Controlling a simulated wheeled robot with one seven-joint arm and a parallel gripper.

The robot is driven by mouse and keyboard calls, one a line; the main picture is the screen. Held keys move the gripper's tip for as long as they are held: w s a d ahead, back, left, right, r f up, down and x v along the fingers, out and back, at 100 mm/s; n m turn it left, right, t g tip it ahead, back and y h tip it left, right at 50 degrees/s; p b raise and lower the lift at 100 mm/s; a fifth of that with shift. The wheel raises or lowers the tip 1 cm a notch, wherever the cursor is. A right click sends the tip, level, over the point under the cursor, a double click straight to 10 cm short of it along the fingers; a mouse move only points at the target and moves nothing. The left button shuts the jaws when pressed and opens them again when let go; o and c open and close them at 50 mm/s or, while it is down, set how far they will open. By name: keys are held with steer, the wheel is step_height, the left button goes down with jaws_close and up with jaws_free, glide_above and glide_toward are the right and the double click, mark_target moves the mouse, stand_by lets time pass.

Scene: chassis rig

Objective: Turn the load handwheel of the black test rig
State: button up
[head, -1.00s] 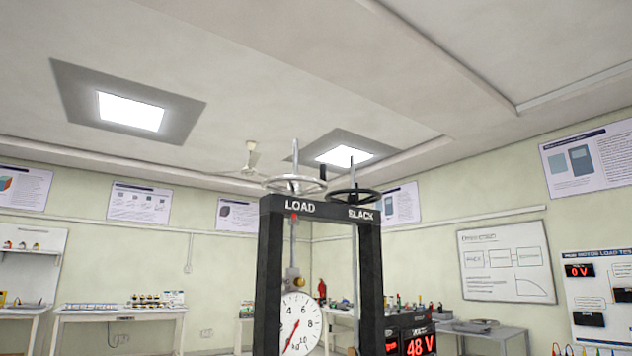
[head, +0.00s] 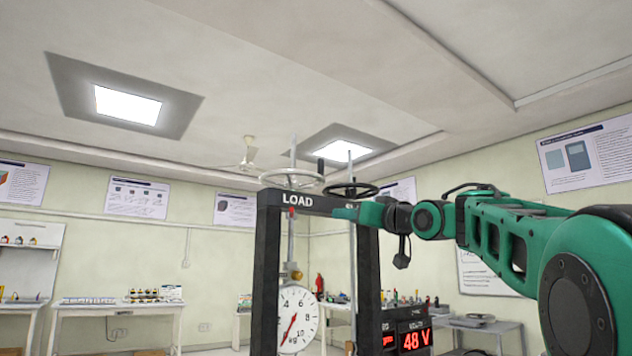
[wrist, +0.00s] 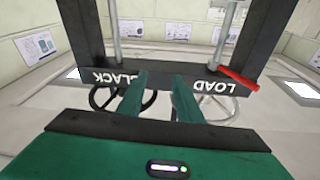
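The black test rig (head: 268,255) stands in the middle of the head view. Its silver load handwheel (head: 291,179) sits on top above the LOAD label, with a dark upright grip (head: 321,167) at its right rim. The black slack handwheel (head: 351,189) is to its right. My gripper (head: 347,213) is in front of the crossbeam, below the slack wheel, and covers most of the SLACK label. In the upside-down wrist view, my gripper (wrist: 160,77) is open and empty. Its fingers point at the beam between the labels, with the load handwheel (wrist: 216,112) partly behind one finger.
A dial gauge (head: 298,320) hangs inside the rig frame. A red bar (wrist: 238,78) sticks out by the LOAD label in the wrist view. A red 48 V display (head: 416,341) stands at the right. Benches line the walls.

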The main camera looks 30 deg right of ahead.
mark_target(322, 168)
step_height(322, 168, up, 9)
steer(key=s+a+n+t+y, duration=0.2)
steer(key=a+n+t+y, duration=0.1)
steer(key=shift+g, duration=0.3)
steer(key=x, duration=1)
steer(key=shift+w+r, duration=0.15)
steer(key=shift+r, duration=0.35)
steer(key=shift+c, duration=0.4)
jaws_close()
